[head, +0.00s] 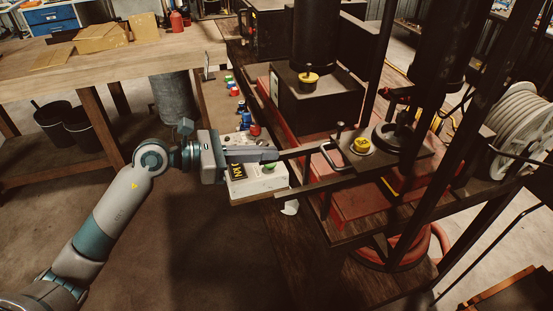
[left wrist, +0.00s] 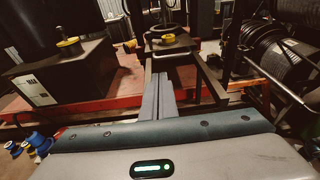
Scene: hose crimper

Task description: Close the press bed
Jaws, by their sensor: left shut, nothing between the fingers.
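The press bed (head: 404,158) is a dark flat plate on rails, with a round yellow-topped part (head: 362,146) on it. A curved metal handle (head: 327,156) stands at its near left end. In the left wrist view the bed (left wrist: 172,50) lies straight ahead, past the fingertips. My left gripper (head: 272,154) reaches in from the left, to the left of the handle and over the white control box. Its two fingers (left wrist: 158,79) are shut together with nothing between them. I cannot tell whether the fingertips touch the bed's frame. My right gripper is not in view.
A white control box (head: 264,184) with a green button sits below my left gripper. Colored fittings (head: 245,122) stand behind it. The dark press column (head: 316,35), frame posts and a hose reel (head: 517,118) crowd the right. A wooden workbench (head: 110,62) stands at the back left.

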